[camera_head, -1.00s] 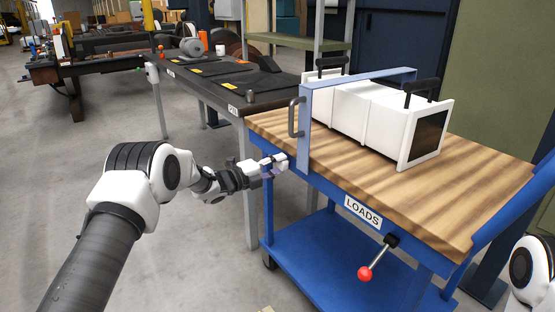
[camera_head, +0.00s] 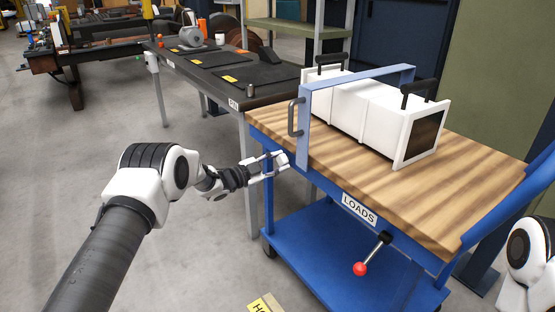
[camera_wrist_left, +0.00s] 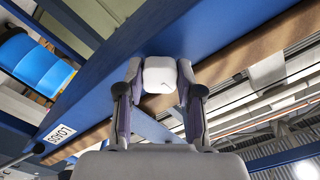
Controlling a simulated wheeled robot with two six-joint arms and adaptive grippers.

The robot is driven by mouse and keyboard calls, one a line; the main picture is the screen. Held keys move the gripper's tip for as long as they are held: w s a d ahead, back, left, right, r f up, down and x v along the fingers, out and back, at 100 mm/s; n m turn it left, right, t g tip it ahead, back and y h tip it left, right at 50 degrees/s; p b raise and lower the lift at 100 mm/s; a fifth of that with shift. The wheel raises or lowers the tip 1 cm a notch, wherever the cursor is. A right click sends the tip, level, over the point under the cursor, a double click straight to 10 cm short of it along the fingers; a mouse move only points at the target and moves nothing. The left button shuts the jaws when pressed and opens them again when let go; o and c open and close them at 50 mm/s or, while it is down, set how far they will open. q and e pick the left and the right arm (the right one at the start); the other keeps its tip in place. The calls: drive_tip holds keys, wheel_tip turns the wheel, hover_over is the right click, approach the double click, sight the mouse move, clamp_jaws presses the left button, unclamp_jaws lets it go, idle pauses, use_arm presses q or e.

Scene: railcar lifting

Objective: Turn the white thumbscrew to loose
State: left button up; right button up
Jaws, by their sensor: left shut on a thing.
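The white thumbscrew (camera_wrist_left: 160,75) sits on the blue frame of the cart and shows in the left wrist view as a rounded white block. My left gripper (camera_wrist_left: 158,85) is shut on it, with one finger on each side. In the head view my left gripper (camera_head: 277,163) is at the left corner of the cart, just under the wooden top, and hides most of the thumbscrew there. My right arm shows only as a white and black part at the right edge; its gripper is out of view.
The blue cart labelled LOADS (camera_head: 358,208) carries a white box with black handles (camera_head: 365,115) under a blue bar (camera_head: 303,130). A lever with a red knob (camera_head: 360,268) sticks out of its front. A dark-topped table (camera_head: 240,85) stands behind. Floor at left is clear.

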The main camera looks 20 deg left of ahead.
use_arm(q)
drive_tip(key=n+p, duration=0.1)
drive_tip(key=n, duration=0.3)
drive_tip(key=shift+n, duration=0.3)
drive_tip(key=n, duration=0.3)
drive_tip(key=shift+d+n+p, duration=0.1)
drive_tip(key=shift+n+p, duration=0.2)
drive_tip(key=n, duration=0.4)
drive_tip(key=shift+s+p, duration=0.1)
drive_tip(key=shift+p, duration=0.2)
drive_tip(key=shift+n, duration=1.9)
drive_tip(key=o, duration=1.2)
drive_tip(key=shift+d, duration=0.1)
drive_tip(key=shift+c, duration=0.2)
